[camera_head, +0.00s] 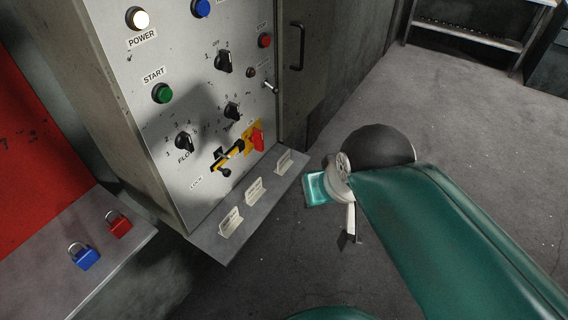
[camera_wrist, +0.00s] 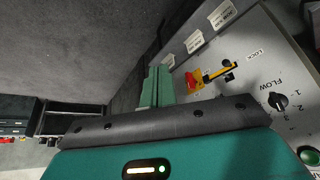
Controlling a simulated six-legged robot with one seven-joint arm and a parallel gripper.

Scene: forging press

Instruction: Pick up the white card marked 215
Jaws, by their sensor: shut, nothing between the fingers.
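Three small white cards stand on the narrow grey ledge (camera_head: 214,246) below the control panel: a near card (camera_head: 231,221), a middle card (camera_head: 254,190) and a far card (camera_head: 284,161). Their print is too small to read, so I cannot tell which is marked 215. The wrist view also shows the cards, at the upper right (camera_wrist: 222,14), the middle (camera_wrist: 194,41) and beside the fingertips (camera_wrist: 168,60). My gripper (camera_wrist: 158,70) is shut and empty, its green fingers together. In the head view my arm's end is to the right of the ledge, apart from the cards.
The control panel (camera_head: 205,60) rises behind the ledge with knobs, buttons and a yellow-and-red switch (camera_head: 254,138) close above the cards. A blue padlock (camera_head: 84,256) and red padlock (camera_head: 118,224) lie at left. The floor (camera_head: 350,120) to the right is clear.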

